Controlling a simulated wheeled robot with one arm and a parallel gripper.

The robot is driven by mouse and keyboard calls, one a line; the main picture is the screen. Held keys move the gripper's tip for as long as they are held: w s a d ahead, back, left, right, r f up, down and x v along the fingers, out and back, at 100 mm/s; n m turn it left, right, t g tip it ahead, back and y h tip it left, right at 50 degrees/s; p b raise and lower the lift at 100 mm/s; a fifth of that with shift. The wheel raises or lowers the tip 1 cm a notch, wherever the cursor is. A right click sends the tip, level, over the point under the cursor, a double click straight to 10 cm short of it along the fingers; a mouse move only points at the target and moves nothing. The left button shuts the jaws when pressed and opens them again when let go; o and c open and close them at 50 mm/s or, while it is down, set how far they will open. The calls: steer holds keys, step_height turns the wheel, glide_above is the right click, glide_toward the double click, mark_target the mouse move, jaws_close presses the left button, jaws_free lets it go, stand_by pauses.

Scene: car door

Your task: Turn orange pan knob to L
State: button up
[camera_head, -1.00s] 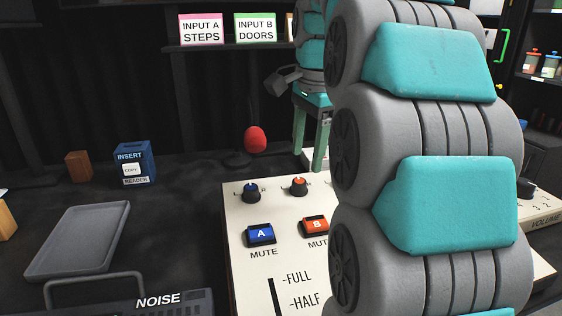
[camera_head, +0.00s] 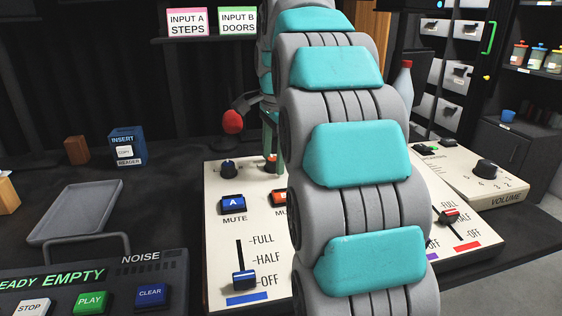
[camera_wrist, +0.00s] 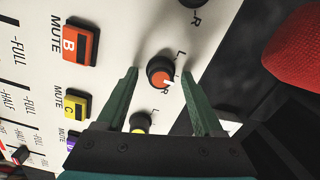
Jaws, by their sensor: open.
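The orange pan knob (camera_wrist: 159,72) is a black round knob with an orange cap and a white pointer mark. In the wrist view its mark points toward the R side; L and R are printed beside it. My gripper (camera_wrist: 160,75) is open, its two green fingers to either side of the knob, with gaps visible. I cannot tell how deep the tips reach. In the head view the knob (camera_head: 271,163) is partly hidden by my gripper and arm.
The cream mixer panel (camera_head: 212,276) has a blue knob (camera_head: 228,168) left of the orange one, plus mute buttons and sliders. A yellow knob (camera_wrist: 140,122) lies near my fingers. A red rounded object (camera_head: 233,122) stands close behind the panel.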

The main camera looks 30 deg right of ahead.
steer(key=shift+f, duration=0.15)
steer(key=shift+w, duration=0.1)
jaws_close()
stand_by(0.4)
